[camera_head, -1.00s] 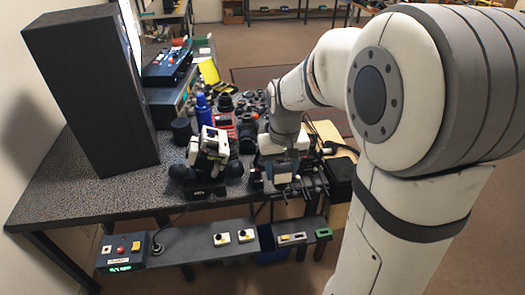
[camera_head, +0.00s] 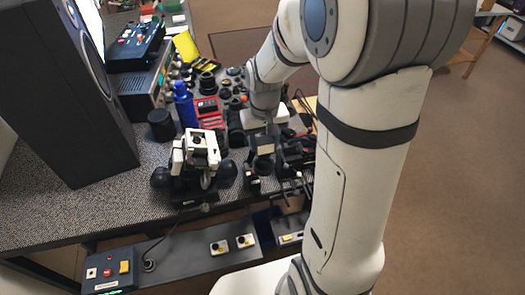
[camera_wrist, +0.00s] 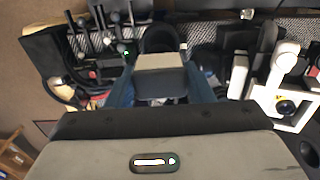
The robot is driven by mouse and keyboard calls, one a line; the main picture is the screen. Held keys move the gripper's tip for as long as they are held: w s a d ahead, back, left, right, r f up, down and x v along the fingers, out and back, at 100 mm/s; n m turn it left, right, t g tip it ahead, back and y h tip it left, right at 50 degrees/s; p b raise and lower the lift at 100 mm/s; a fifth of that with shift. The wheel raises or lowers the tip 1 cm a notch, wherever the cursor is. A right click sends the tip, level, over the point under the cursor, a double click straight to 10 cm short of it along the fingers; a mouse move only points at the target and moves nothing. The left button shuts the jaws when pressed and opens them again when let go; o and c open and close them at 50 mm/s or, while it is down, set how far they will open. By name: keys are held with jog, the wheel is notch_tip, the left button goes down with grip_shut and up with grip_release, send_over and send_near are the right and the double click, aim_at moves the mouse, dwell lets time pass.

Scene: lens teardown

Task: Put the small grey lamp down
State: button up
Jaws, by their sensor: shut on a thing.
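My gripper (camera_wrist: 161,72) is shut on the small grey lamp (camera_wrist: 160,62), which sits between its two dark blue fingers in the wrist view. A light grey face and a darker part show, with a black rounded part beyond. In the head view the lamp (camera_head: 263,148) is a small grey-black shape below my wrist, over the crowded right part of the table (camera_head: 60,215). My fingers are hard to make out there. I cannot tell whether the lamp touches anything below it.
A white and black device (camera_head: 197,150) stands left of my gripper. A blue bottle (camera_head: 184,104), a red box (camera_head: 208,112) and several black lens parts lie behind. A tall black speaker (camera_head: 75,90) stands at left. A shelf with buttons (camera_head: 185,250) runs along the front. The front left tabletop is clear.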

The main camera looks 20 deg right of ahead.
aim_at(264, 154)
notch_tip(264, 154, down, 5)
jog(key=shift+r, duration=0.2)
jog(key=shift+s, duration=0.1)
jog(key=shift+f, duration=0.35)
jog(key=o, duration=1.1)
